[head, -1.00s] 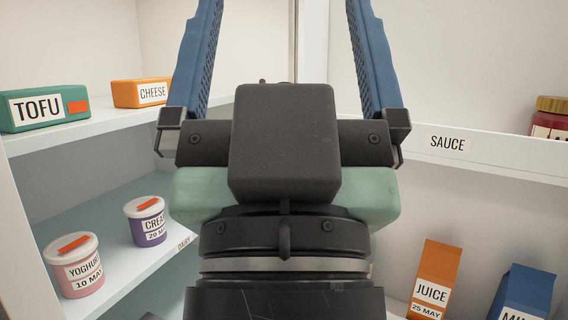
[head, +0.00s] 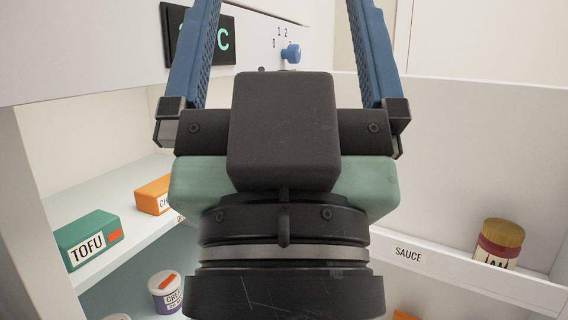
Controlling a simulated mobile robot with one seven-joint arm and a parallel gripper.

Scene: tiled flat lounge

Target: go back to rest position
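My gripper (head: 283,15) stands in the middle of the head view, with its two blue fingers pointing up and spread wide. The finger ends are cut off by the top edge. No object shows between the fingers, and the gripper appears open and empty. It is in front of an open fridge, whose inside is partly hidden behind my gripper and wrist.
The left shelf (head: 110,190) holds a green tofu box (head: 88,240) and an orange cheese box (head: 153,195). A purple cream tub (head: 165,292) is below. The right door rack (head: 465,272) holds a jam jar (head: 499,243). A blue knob (head: 291,53) and dark display (head: 222,45) are above.

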